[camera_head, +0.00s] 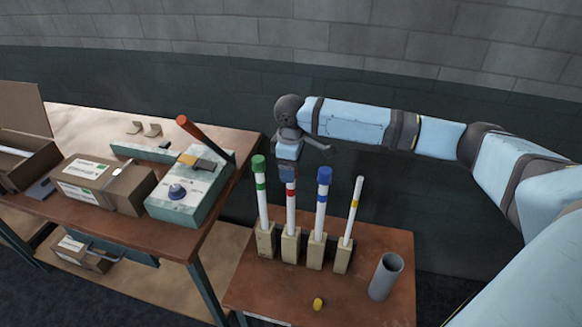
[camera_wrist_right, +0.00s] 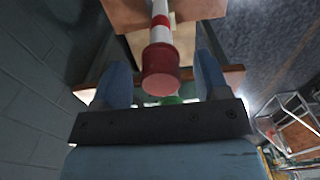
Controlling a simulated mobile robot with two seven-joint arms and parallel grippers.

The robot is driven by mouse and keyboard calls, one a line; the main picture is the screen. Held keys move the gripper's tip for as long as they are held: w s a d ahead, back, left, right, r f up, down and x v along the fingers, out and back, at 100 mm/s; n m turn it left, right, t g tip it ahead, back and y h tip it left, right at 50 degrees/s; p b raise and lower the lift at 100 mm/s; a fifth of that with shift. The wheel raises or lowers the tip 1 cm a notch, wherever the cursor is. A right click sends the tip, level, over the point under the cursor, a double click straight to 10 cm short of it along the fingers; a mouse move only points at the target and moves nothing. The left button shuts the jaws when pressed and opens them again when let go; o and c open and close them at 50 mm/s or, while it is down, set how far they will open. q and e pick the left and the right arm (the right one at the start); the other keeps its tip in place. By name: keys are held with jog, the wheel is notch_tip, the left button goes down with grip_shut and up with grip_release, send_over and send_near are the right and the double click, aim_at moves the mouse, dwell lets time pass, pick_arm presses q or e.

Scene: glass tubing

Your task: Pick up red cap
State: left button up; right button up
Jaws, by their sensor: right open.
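The red cap (camera_wrist_right: 161,70) sits on top of a white tube with a red band (camera_wrist_right: 160,20) in the right wrist view. My right gripper (camera_wrist_right: 162,62) is open, with one blue finger on each side of the cap. Gaps show between the cap and both fingers. In the head view my right gripper (camera_head: 287,172) is at the top of the red-banded tube (camera_head: 291,215) and hides the cap. That tube stands upright in a wooden block (camera_head: 290,246). My left gripper is not in view.
Close beside it stand a green-capped tube (camera_head: 261,200), a blue-capped tube (camera_head: 322,205) and a yellow-banded tube (camera_head: 353,212). A yellow cap (camera_head: 318,303) and a grey cylinder (camera_head: 386,276) are on the small table (camera_head: 260,295). A workbench (camera_head: 130,235) with boxes stands left.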

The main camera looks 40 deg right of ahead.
jog(key=shift+f, duration=0.2)
jog(key=c, duration=1)
jog(key=shift+r, duration=0.15)
